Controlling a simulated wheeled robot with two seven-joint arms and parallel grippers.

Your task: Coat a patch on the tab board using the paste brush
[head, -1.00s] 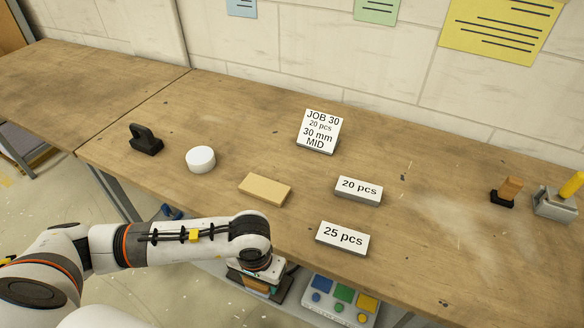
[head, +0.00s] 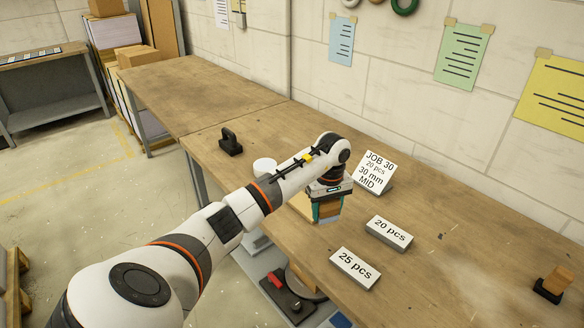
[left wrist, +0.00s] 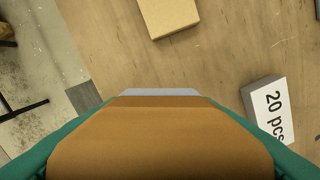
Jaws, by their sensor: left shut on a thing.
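My left gripper (head: 328,208) has teal fingers shut on a brown-handled tool with a pale flat tip, seemingly the paste brush (left wrist: 160,140). The tip points down above the bench, with a gap that I cannot measure. A flat tan block (left wrist: 168,14), perhaps the tab board, lies on the bench. It is ahead of the brush tip in the left wrist view. In the head view this tan block (head: 300,206) is partly hidden by my left arm and gripper. My right gripper is not in view.
A brown-handled piece (head: 553,284) stands at the right.

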